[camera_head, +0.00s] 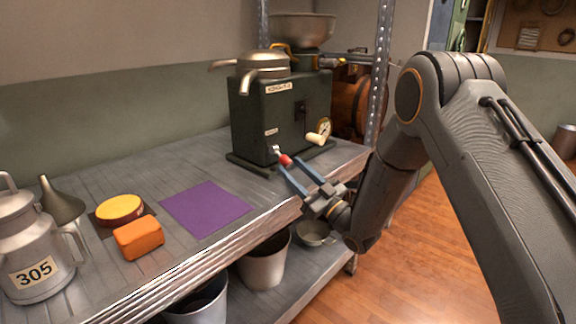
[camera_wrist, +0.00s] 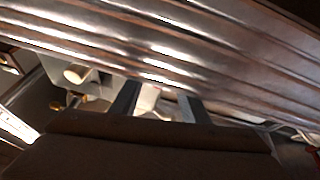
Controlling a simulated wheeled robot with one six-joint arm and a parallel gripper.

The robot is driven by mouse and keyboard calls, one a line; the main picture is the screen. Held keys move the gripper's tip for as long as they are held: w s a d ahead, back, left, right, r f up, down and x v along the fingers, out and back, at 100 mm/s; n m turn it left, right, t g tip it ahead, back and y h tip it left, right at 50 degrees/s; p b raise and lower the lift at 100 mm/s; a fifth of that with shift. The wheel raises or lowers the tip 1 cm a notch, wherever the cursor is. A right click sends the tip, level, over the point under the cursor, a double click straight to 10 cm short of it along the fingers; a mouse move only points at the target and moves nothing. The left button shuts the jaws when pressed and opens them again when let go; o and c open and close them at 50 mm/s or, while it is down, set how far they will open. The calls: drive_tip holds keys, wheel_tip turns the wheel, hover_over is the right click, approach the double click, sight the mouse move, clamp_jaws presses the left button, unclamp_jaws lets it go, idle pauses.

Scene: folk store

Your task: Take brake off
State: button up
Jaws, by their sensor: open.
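A dark green machine (camera_head: 282,112) with a metal bowl and spouts on top stands on the grey shelf. A short red-tipped lever (camera_head: 285,160) sticks out low on its front, under a small label too small to read. A cream crank knob (camera_head: 317,139) is to its right, and it also shows in the wrist view (camera_wrist: 76,73). My gripper (camera_head: 291,166) is open, its two fingers reaching to either side of the red tip; I cannot tell whether they touch it. In the wrist view the fingers (camera_wrist: 158,104) have a pale, blurred shape between them.
The shelf's front edge (camera_head: 215,256) runs close below my gripper. A purple mat (camera_head: 205,208), an orange block (camera_head: 139,238), a yellow round tin (camera_head: 119,209), a funnel (camera_head: 62,204) and a can marked 305 (camera_head: 32,248) are left. Metal buckets (camera_head: 264,262) stand below.

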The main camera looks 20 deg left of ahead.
sight(281, 156)
drive_tip(key=shift+x, duration=1.35)
clamp_jaws()
